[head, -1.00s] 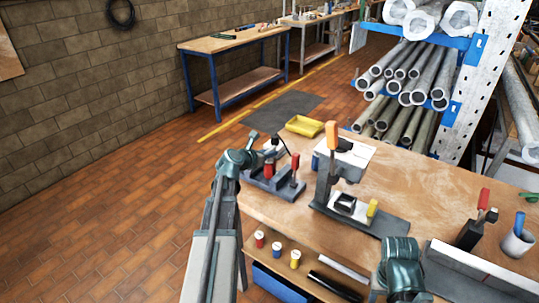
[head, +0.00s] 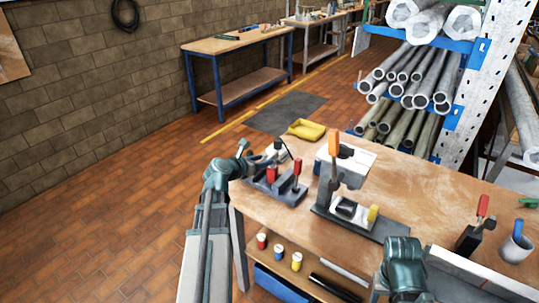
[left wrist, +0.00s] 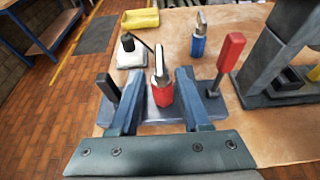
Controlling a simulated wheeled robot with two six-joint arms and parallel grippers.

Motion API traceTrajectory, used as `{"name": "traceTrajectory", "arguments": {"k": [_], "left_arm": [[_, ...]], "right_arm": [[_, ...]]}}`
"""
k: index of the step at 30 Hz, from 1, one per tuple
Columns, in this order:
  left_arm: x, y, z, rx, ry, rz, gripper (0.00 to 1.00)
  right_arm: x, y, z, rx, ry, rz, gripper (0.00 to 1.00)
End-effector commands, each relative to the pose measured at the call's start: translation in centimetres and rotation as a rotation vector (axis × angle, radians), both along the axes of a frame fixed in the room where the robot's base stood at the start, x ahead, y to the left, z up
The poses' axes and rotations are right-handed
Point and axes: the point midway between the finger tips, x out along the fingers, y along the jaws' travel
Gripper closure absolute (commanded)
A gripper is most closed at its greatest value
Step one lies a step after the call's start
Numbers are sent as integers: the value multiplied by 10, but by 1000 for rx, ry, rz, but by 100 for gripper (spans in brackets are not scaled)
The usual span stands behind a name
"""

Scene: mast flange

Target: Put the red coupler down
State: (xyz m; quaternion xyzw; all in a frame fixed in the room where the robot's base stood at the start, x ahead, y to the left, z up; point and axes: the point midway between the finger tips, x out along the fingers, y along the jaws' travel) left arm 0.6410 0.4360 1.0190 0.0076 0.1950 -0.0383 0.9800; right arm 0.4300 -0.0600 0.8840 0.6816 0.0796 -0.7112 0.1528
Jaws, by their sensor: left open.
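The red coupler (head: 272,174) stands upright at the grey fixture (head: 283,190) on the near left of the wooden bench. In the left wrist view the coupler (left wrist: 162,92) has a red body and a metal top.
A red-handled clamp (left wrist: 230,52) rises from the fixture, right of the coupler. A blue coupler (left wrist: 198,44) and a white block with a black knob (left wrist: 130,55) stand behind. An orange-handled press (head: 335,185) stands to the right. A yellow tray (head: 307,130) lies at the far edge.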

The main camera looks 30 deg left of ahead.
Motion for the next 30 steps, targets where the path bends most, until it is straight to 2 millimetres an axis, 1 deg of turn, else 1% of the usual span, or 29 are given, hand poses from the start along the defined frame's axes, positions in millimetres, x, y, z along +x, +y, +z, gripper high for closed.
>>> {"name": "traceTrajectory", "arguments": {"k": [1, 3, 6, 9, 14, 23, 25, 26, 29, 30], "left_arm": [[-13, 0, 8, -1, 0, 4, 53], [-23, 1, 12, 1, 0, 2, 53], [-35, 2, 16, -1, -1, 3, 53], [-43, 3, 19, -1, 0, 1, 53], [-48, 4, 20, 0, 0, 0, 53], [-48, 2, 19, 5, 2, -5, 53], [-45, -9, 16, 38, 14, -44, 53], [-43, -19, 13, 70, 25, -77, 53], [-37, -71, -3, 246, 78, -274, 53], [-36, -99, -13, 346, 101, -386, 53]], "right_arm": [[0, 0, 8, 0, 0, 0, 50], [0, 0, 12, 0, 0, 0, 50], [0, 0, 16, 0, 0, 0, 50], [0, 0, 19, 0, 0, 0, 50], [0, 0, 20, 0, 0, 0, 50], [0, 0, 20, 0, 0, 0, 50], [0, 0, 20, 0, 0, 0, 50], [0, 0, 20, 0, 0, 0, 50], [0, 0, 20, 0, 0, 0, 50], [0, 0, 20, 0, 0, 0, 50]]}}
